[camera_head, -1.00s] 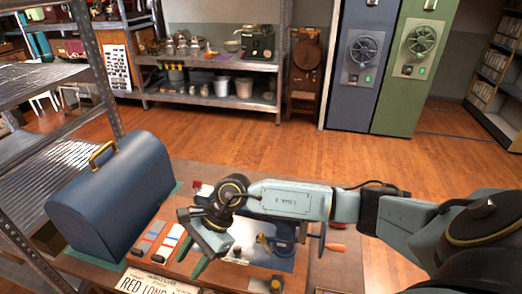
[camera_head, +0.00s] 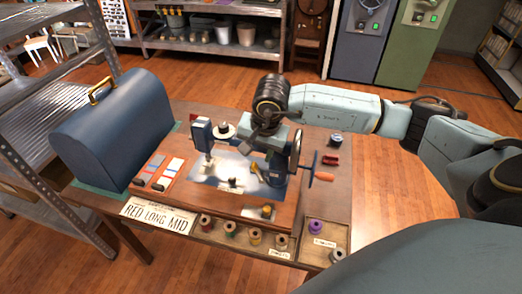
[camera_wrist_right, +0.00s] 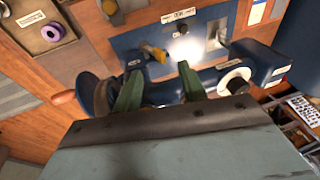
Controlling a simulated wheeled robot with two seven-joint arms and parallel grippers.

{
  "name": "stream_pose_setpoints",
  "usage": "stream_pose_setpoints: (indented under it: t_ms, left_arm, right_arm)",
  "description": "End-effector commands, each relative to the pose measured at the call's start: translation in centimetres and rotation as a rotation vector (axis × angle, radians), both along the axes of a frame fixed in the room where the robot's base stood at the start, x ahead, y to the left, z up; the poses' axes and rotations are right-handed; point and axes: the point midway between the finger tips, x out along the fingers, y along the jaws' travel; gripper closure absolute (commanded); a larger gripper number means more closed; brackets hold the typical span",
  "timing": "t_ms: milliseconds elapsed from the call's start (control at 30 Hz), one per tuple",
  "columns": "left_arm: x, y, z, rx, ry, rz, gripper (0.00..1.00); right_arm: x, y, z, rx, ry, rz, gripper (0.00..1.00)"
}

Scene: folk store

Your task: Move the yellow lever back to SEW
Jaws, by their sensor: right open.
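The yellow lever (camera_wrist_right: 153,53) is on the blue sewing machine (camera_wrist_right: 185,45) in the right wrist view, pointing obliquely. A small white label (camera_wrist_right: 178,15) is near it; its words are too small to read. In the head view the gripper's fingers are hard to make out. My left gripper is out of view.
A blue domed case (camera_head: 112,130) stands at the table's left. A tray (camera_head: 190,228) of several thread spools runs along the front edge, beside a sign (camera_head: 158,215). The machine's handwheel (camera_head: 296,155) and an orange-handled crank (camera_head: 325,176) stick out on its right.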

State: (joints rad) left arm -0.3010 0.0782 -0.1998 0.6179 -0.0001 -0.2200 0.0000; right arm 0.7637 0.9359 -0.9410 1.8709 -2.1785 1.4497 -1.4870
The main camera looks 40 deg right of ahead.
Motion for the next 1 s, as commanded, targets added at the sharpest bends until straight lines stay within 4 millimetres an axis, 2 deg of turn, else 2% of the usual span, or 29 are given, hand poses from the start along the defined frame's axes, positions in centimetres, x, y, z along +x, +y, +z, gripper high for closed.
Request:
stream_pose_setpoints:
  t_ms: [33, 133, 533, 767, 1000]
  left_arm:
    - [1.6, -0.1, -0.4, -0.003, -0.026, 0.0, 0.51]
    - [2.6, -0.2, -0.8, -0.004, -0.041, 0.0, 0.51]
    - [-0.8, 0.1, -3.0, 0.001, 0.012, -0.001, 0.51]
    - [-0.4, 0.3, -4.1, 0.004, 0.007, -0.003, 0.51]
    - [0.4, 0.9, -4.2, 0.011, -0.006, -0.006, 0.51]
  right_arm:
    - [0.1, 0.0, -0.7, 0.001, 0.001, 0.0, 0.58]
    - [0.3, 0.1, -1.5, 0.002, 0.001, -0.001, 0.58]
    - [1.1, 0.1, -4.6, 0.002, 0.001, -0.001, 0.58]
    - [1.5, 0.1, -6.4, 0.002, 0.001, -0.002, 0.58]
    - [1.6, 0.1, -6.3, 0.001, 0.001, -0.001, 0.58]
